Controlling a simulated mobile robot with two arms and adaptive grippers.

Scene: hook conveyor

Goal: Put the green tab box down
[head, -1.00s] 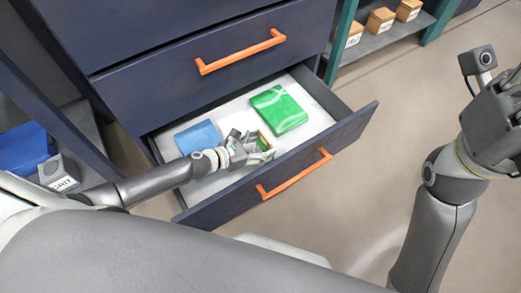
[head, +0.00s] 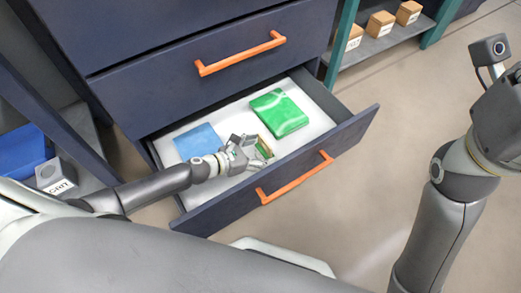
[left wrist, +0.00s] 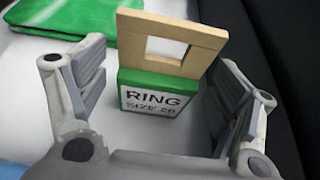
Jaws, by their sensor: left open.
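The green tab box (left wrist: 157,92) is a small green box with a white label reading "RING" and a tan tab with a rectangular window on top. It stands upright on the white floor of the open drawer (head: 213,223). My left gripper (left wrist: 165,110) is open, with one finger on each side of the box and visible gaps between. In the head view the left gripper (head: 262,153) reaches low into the drawer and hides most of the box; the tan tab (head: 265,146) shows beside the fingers. My right arm is at the right edge, its fingers out of frame.
A flat green packet (head: 279,112) lies at the drawer's back right, and a flat blue packet (head: 197,140) lies at its left. The drawer front has an orange handle (head: 294,178). A closed drawer is above. A shelf (head: 385,42) with wooden boxes stands behind.

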